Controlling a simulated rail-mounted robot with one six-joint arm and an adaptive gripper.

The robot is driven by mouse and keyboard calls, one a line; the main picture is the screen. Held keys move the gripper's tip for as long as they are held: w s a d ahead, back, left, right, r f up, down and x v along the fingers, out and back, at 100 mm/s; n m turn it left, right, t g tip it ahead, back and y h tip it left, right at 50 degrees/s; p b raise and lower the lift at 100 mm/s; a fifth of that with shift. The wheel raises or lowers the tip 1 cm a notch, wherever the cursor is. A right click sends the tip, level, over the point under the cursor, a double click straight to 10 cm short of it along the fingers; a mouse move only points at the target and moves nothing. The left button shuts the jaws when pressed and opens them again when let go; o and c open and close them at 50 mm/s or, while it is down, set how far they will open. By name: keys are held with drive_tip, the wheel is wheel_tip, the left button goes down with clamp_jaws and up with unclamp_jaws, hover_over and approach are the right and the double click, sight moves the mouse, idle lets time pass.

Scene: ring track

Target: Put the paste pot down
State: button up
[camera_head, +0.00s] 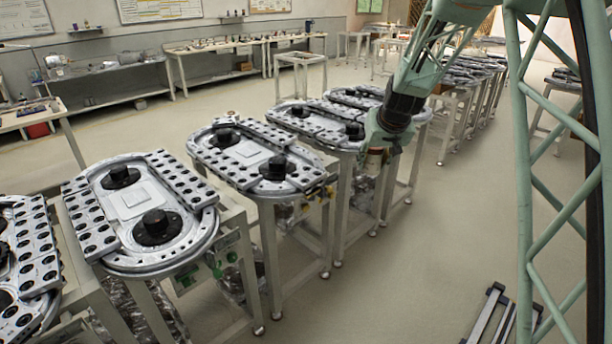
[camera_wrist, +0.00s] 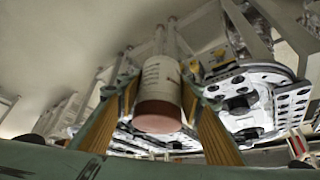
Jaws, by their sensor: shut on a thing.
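The paste pot (camera_wrist: 160,92) is a pale cylinder with dark printing and a reddish-brown round end that faces the wrist camera. My gripper (camera_wrist: 158,84) is shut on it, with one yellowish finger on each side. In the head view my gripper (camera_head: 374,160) hangs at the end of the green arm, beside the right end of a ring-track table. The pot cannot be made out there. The wrist view shows the pot in front of a ring track, apart from it as far as I can tell.
Ring-track tables stand in a row, among them a near one (camera_head: 135,200), a middle one (camera_head: 250,155) and a farther one (camera_head: 318,122). Their tops carry black hubs and perforated blocks. Workbenches (camera_head: 215,46) line the back wall. The floor at right (camera_head: 440,225) is mostly clear.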

drive_tip(key=s+a+f+n+y, duration=0.1)
drive_tip(key=a+f, duration=0.1)
drive_tip(key=a, duration=0.6)
drive_tip(key=s+a+f+n+y, duration=0.1)
drive_tip(key=s+a+f+n, duration=0.1)
drive_tip(key=a, duration=0.7)
drive_tip(key=shift+n+p, duration=0.3)
drive_tip(key=shift+p, duration=0.05)
drive_tip(key=shift+w, duration=0.1)
drive_tip(key=p, duration=0.7)
approach(304, 171)
drive_tip(key=shift+w+a+f, duration=0.1)
drive_tip(key=shift+w+a, duration=0.2)
drive_tip(key=shift+w, duration=0.4)
drive_tip(key=shift+w+a+f, duration=0.1)
drive_tip(key=shift+w+a, duration=0.25)
drive_tip(key=shift+w, duration=0.3)
drive_tip(key=shift+f, duration=0.1)
drive_tip(key=shift+f+b, duration=0.4)
drive_tip(key=shift+f, duration=1.2)
drive_tip(key=shift+f, duration=0.2)
